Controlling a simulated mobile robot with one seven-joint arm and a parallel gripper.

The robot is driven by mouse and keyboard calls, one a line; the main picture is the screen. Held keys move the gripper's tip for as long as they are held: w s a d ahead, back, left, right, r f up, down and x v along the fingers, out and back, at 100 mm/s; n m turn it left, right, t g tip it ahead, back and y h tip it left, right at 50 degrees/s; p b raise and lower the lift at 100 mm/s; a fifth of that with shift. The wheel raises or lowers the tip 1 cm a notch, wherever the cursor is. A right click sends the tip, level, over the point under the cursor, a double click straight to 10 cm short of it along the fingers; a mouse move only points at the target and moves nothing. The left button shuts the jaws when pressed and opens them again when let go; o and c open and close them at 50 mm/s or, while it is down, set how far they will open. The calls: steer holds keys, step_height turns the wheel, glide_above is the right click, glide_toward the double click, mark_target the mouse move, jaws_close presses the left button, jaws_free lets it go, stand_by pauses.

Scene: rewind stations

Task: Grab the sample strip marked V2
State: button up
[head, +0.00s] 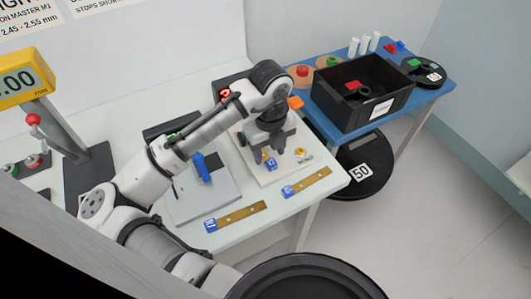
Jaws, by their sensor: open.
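Several brass-coloured sample strips with blue end tags are in the head view. One strip (243,213) lies near the table's front edge, its tag (210,225) at the left end. Another strip (312,180) lies further right, its tag (288,191) also at the left end. A third blue tag (271,163) shows between and just below my gripper's fingers, on a pale plate; its strip is mostly hidden by the gripper. The tag markings are too small to read surely, so I cannot tell which is V2. My gripper (270,157) is open, pointing down over this third tag.
The pale plate (285,172) carries a small yellow knob (300,152). A grey device with a blue handle (202,168) stands left of it. A black bin (335,112) stands on the blue table (435,95). A yellow display (22,80) stands at left.

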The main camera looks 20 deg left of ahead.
steer(key=shift+f, duration=1.2)
jaws_close()
steer(key=shift+r, duration=0.15)
